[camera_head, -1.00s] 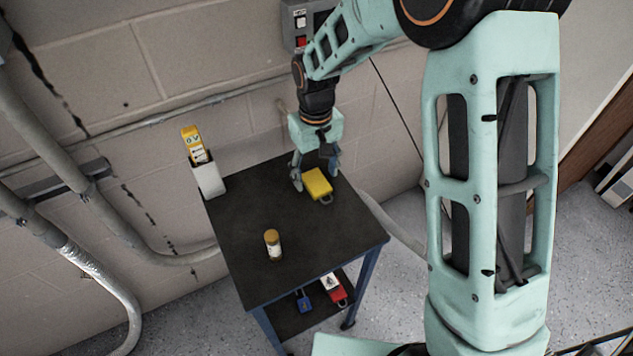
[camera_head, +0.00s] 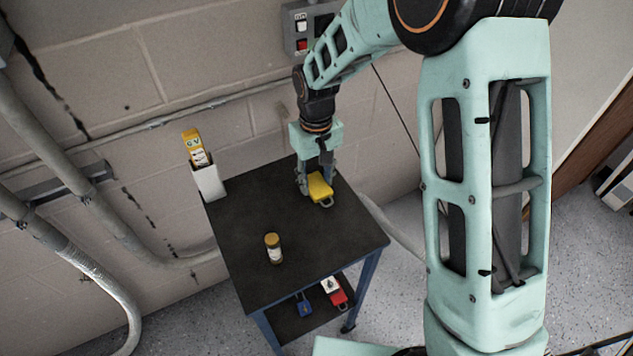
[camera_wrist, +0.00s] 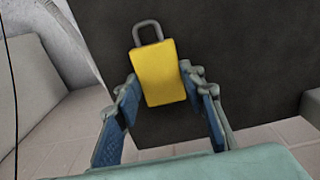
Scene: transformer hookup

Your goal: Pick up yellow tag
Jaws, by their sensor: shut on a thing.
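The yellow tag (camera_head: 319,187) is a yellow block with a grey shackle, like a padlock. It is at the far right part of the dark table top (camera_head: 270,215). My gripper (camera_head: 317,190) points down at it, with its fingers on both sides of the tag. In the wrist view the yellow tag (camera_wrist: 158,73) sits between the blue finger pads of my gripper (camera_wrist: 157,92), shackle pointing away. The fingers are shut on its near part. I cannot tell whether the tag still touches the table.
A brown-capped bottle (camera_head: 273,248) stands on the table. A white holder (camera_head: 208,182) with a yellow device (camera_head: 195,146) stands at the table's back left corner. Blue (camera_head: 304,306) and red (camera_head: 335,292) items lie on the lower shelf. A wall box (camera_head: 301,30) hangs behind.

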